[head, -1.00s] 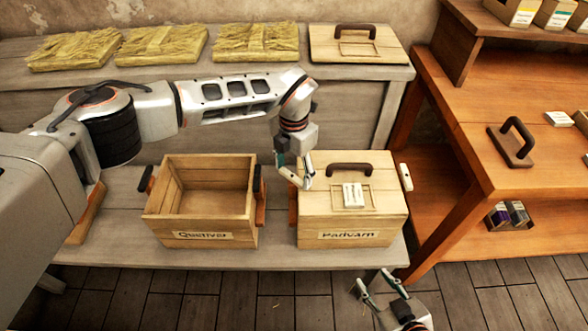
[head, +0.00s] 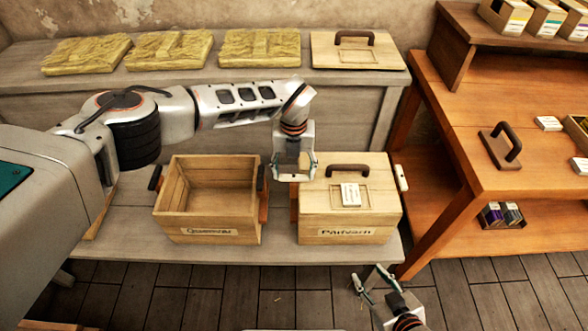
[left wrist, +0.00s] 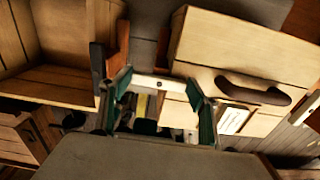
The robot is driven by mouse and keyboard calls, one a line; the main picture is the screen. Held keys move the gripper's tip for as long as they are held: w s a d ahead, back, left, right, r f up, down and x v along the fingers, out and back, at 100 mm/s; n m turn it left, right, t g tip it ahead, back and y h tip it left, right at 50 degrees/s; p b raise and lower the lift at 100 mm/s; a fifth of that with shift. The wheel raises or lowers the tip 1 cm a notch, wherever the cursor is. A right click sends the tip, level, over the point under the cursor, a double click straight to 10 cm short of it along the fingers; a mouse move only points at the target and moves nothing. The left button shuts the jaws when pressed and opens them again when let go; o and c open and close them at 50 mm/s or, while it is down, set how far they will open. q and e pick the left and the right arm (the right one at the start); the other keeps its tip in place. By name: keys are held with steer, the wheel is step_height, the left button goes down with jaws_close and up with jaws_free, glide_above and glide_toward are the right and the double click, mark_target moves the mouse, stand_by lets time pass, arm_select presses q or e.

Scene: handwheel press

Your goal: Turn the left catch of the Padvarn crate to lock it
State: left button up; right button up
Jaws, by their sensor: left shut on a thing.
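The Padvarn crate (head: 350,216) is a pale wooden box with its lid on, standing on the low bench. My left gripper (head: 295,177) is at the upper left of this crate, its two fingers side by side in the head view. In the left wrist view it is shut on the left catch (left wrist: 155,83), a pale bar that spans crosswise between the green-edged fingers. The white right catch (head: 402,178) stands on the crate's right side. My right gripper (head: 371,281) is open and empty, low in front of the bench.
The open, empty Quetivar-like labelled crate (head: 208,217) stands close on the left. The lid's dark handle (head: 347,169) rises beside my left gripper. A spare lid (head: 352,60) and straw-coloured pads (head: 168,50) lie on the back bench. An orange wooden table (head: 480,130) is on the right.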

mark_target(294, 175)
arm_select(q)
steer(key=shift+s, duration=0.1)
stand_by(0.5)
steer(key=o, duration=1.1)
step_height(294, 175, up, 12)
